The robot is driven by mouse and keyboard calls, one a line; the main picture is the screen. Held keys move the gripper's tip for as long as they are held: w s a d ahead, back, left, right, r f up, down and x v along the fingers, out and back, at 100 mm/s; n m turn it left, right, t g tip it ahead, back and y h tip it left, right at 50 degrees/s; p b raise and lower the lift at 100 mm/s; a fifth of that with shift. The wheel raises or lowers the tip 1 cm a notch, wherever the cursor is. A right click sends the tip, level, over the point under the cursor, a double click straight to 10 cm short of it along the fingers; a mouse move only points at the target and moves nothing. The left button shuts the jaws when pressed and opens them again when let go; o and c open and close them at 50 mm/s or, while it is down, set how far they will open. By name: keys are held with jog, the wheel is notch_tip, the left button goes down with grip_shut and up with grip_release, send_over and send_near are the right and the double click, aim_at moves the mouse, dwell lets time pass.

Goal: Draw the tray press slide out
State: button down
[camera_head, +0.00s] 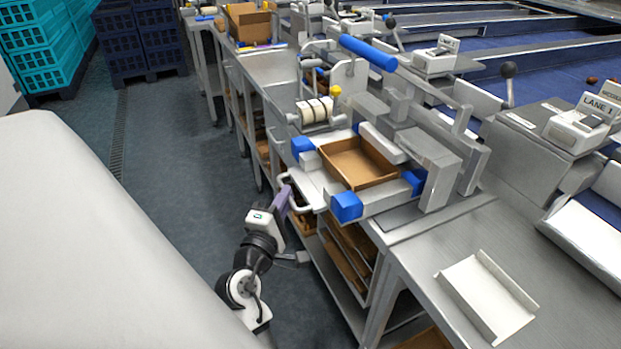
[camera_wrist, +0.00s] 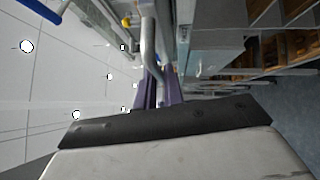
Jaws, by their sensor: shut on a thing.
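The tray press (camera_head: 437,150) stands on the steel bench, with a blue bar on its raised lever. Its slide (camera_head: 312,166) has blue corner blocks and lies at the bench's front side, mostly clear of the press frame. A shallow brown cardboard tray (camera_head: 383,182) sits on it between the blocks. A pale loop handle (camera_head: 303,209) sticks out from the slide's front. My gripper (camera_head: 287,198) comes from the aisle side and is shut on this handle. In the wrist view, the purple fingers (camera_wrist: 159,94) close around the grey handle bar (camera_wrist: 148,45); the exact contact is partly hidden.
A roll holder (camera_head: 315,112) stands left of the press. A white folded tray (camera_head: 485,297) lies on the bench at right. Shelves with brown trays (camera_head: 345,262) sit below the bench. The aisle floor (camera_head: 185,150) is clear; crates (camera_head: 140,40) stand far back.

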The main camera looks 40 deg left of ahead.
jog(key=s+a, duration=0.4)
jog(key=s, duration=0.6)
jog(key=shift+s+a, duration=0.15)
jog(key=shift+s, duration=0.1)
jog(key=c, duration=1.5)
grip_release()
jog(key=b+v, duration=0.2)
jog(key=v, duration=1.1)
jog(key=shift+s, duration=0.35)
